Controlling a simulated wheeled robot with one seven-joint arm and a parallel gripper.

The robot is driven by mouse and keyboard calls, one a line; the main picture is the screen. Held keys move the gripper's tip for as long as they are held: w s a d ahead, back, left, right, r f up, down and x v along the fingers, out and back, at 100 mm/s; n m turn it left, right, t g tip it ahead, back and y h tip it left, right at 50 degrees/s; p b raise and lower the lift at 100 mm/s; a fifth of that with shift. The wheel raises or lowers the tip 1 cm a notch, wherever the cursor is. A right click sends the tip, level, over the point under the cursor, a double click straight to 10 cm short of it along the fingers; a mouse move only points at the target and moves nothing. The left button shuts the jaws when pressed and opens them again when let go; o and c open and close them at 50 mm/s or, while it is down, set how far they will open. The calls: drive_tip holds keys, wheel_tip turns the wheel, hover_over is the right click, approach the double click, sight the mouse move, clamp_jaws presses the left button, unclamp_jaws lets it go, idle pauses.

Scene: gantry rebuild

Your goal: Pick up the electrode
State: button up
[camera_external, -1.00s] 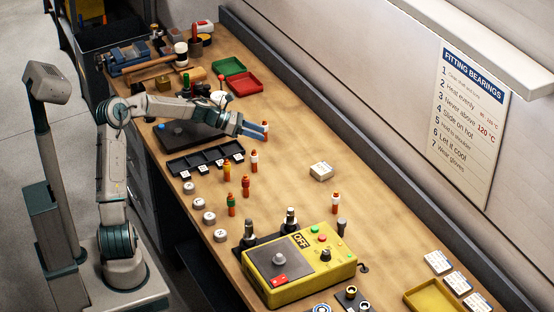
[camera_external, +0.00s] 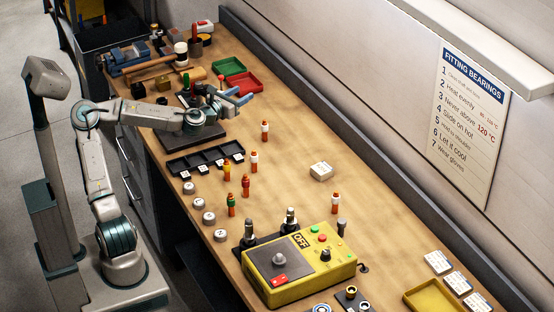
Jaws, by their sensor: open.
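I cannot tell for sure which thing is the electrode. Several small upright cylinders with coloured bands stand on the bench: a white and orange one (camera_external: 264,131) near the middle, another (camera_external: 254,162) below it, an orange one (camera_external: 227,171), a red one (camera_external: 245,186), a green-topped one (camera_external: 231,205), and one (camera_external: 335,203) to the right. Nothing shows between the fingers. The arm hides part of the bench behind it.
A green tray (camera_external: 229,66) and a red tray (camera_external: 259,84) lie behind my gripper. A black slotted tray (camera_external: 181,167) and a yellow control box (camera_external: 335,272) stand nearer. Tools and a blue vise (camera_external: 128,56) crowd the far end.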

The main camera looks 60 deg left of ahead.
approach(262, 125)
drive_tip(key=p+x, duration=0.1)
drive_tip(key=x, duration=1)
drive_tip(key=shift+w+p, duration=0.2)
drive_tip(key=shift+p, duration=0.1)
clamp_jaws()
